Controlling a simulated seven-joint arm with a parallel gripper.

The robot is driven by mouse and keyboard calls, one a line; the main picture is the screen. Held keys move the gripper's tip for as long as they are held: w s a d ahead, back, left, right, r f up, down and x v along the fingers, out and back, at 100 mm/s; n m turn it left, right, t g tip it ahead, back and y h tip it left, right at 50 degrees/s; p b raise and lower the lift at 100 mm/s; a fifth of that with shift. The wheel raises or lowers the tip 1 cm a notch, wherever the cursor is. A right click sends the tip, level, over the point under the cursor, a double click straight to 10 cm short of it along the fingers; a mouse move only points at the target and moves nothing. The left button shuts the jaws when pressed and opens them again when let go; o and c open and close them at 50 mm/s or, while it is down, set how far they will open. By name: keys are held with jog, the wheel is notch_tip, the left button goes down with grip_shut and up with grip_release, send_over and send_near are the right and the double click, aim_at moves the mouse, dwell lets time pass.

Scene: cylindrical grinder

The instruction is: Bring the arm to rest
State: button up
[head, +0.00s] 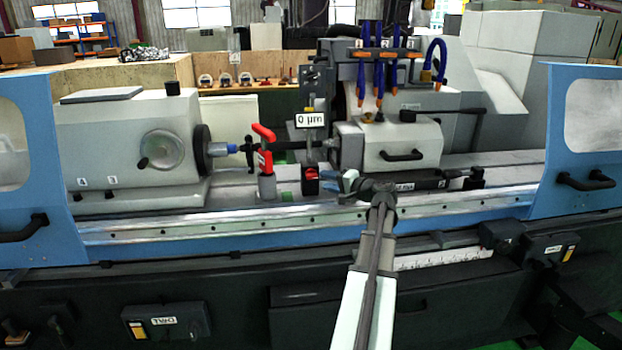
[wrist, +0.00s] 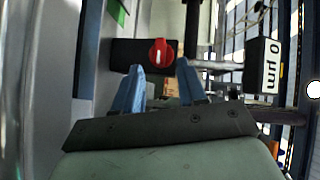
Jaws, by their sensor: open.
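My arm (head: 374,260) reaches up from the bottom of the head view over the front of the grinder. My gripper (head: 335,178) is at its far end, beside a small black block with a red knob (head: 311,175). In the wrist view, the two blue fingers of my gripper (wrist: 160,80) stand apart with nothing held between them. The red knob (wrist: 158,52) shows just beyond and between the fingertips. I cannot tell whether a finger touches the knob or its block.
A red-handled clamp (head: 264,150) stands left of the knob. A "0 µm" display (head: 310,120) is above it. The grey headstock (head: 130,140) is at left, the wheel housing (head: 390,147) behind. Blue doors (head: 580,130) flank the opening. Open room lies in front of the machine.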

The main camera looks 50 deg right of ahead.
jog(key=shift+s, duration=0.3)
dwell(0.4)
